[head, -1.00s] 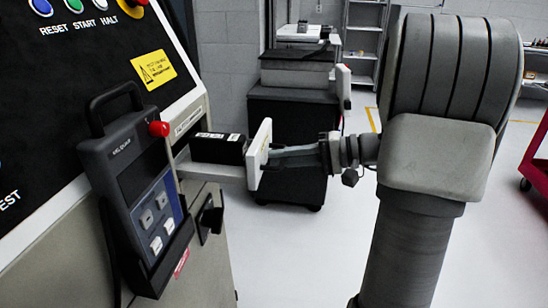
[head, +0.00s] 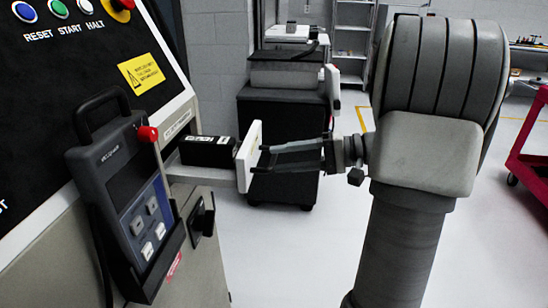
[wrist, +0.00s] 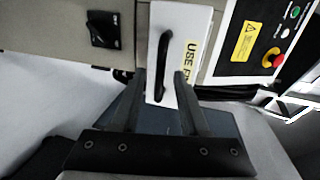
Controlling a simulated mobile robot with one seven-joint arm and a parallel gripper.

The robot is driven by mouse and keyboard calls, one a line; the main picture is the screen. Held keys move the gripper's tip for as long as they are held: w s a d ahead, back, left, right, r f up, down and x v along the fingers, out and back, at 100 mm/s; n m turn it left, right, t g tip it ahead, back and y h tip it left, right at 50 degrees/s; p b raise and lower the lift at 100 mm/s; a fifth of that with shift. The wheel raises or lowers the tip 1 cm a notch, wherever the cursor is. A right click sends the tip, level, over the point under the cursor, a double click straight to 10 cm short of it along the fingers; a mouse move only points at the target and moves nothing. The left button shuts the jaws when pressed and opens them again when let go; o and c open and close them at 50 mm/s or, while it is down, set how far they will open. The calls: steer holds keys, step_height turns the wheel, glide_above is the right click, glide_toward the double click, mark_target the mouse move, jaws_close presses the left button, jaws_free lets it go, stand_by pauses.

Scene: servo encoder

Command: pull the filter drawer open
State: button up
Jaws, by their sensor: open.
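The filter drawer (head: 249,157) stands out from the side of the grey cabinet, its tray showing behind its white front panel. A black box with white labels (head: 208,151) lies in it. In the wrist view the drawer's white front (wrist: 182,22) bears a black bar handle (wrist: 162,66) and a yellow label, partly cut off from reading. My gripper (head: 260,159) is open just in front of the panel. In the wrist view its two fingers (wrist: 160,74) stand on either side of the handle's lower part, with a gap around it. Whether a finger touches the handle I cannot tell.
A teach pendant (head: 128,190) hangs on the cabinet left of the drawer. A black rotary switch (head: 201,217) sits below the drawer. A dark cart (head: 283,119) stands behind, and a red cart (head: 530,150) at right. The floor between is clear.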

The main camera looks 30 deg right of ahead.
steer(key=p+v, duration=0.2)
steer(key=v, duration=1.2)
steer(key=shift+s+d, duration=0.15)
steer(key=shift+d, duration=0.05)
steer(key=shift+r, duration=0.1)
